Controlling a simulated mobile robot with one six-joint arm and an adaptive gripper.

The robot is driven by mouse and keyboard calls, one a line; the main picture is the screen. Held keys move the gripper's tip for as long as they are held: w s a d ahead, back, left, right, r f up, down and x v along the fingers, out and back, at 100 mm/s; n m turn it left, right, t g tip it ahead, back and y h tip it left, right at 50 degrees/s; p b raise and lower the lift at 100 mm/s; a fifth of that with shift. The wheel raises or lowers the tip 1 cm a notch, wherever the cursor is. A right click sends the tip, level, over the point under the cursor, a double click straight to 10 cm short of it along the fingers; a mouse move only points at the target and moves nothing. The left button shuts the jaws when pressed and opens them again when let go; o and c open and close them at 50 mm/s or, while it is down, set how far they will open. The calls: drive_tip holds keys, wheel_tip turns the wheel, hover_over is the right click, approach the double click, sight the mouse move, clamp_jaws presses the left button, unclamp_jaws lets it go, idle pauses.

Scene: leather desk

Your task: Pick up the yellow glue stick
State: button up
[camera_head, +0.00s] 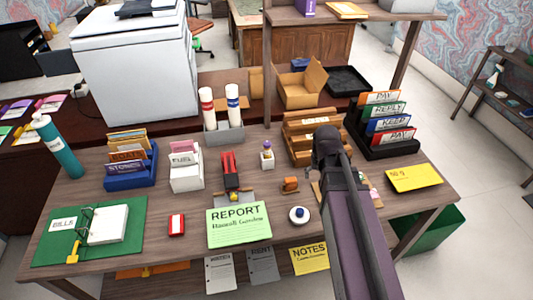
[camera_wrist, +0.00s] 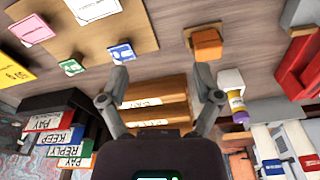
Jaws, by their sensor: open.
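A small yellow stick with a purple band, which looks like the glue stick (camera_head: 267,147), stands upright in a small white holder (camera_head: 267,161) near the desk's middle. In the wrist view the glue stick (camera_wrist: 237,106) shows right of my gripper, with its white holder (camera_wrist: 230,80). My gripper (camera_wrist: 161,76) is open, with nothing between its fingers. It is apart from the glue stick. In the head view my arm's dark end is right of the glue stick, in front of the wooden letter trays, and the fingertips are hidden.
The wooden trays (camera_head: 301,129) stand behind my gripper. A small orange-brown object (camera_head: 290,184) sits in front of the glue stick. A red stapler-like object (camera_head: 230,168) stands left of it, and a grey bin (camera_head: 224,133) with two white tubes is behind left. Bare desk surrounds the holder.

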drive_tip(key=w+a+r+n+t+p, duration=0.1)
drive_tip(key=w+a+r+t+p, duration=0.15)
drive_tip(key=w+a, duration=0.7)
approach(268, 144)
drive_tip(key=shift+d+f+n+t+y, duration=0.25)
drive_tip(key=shift+n+t+y, duration=0.05)
drive_tip(key=shift+t+y, duration=0.1)
drive_tip(key=shift+f, duration=0.1)
drive_tip(key=b+x, duration=0.7)
drive_tip(key=x, duration=0.1)
drive_tip(key=shift+f, duration=0.25)
drive_tip(key=shift+f+b, duration=0.1)
drive_tip(key=shift+b, duration=0.25)
drive_tip(key=b+x, duration=0.3)
drive_tip(key=shift+s+a+f, duration=0.1)
drive_tip(key=shift+s+f, duration=0.15)
drive_tip(key=shift+f, duration=0.05)
drive_tip(key=shift+b+x, duration=0.8)
drive_tip(key=shift+b, duration=0.1)
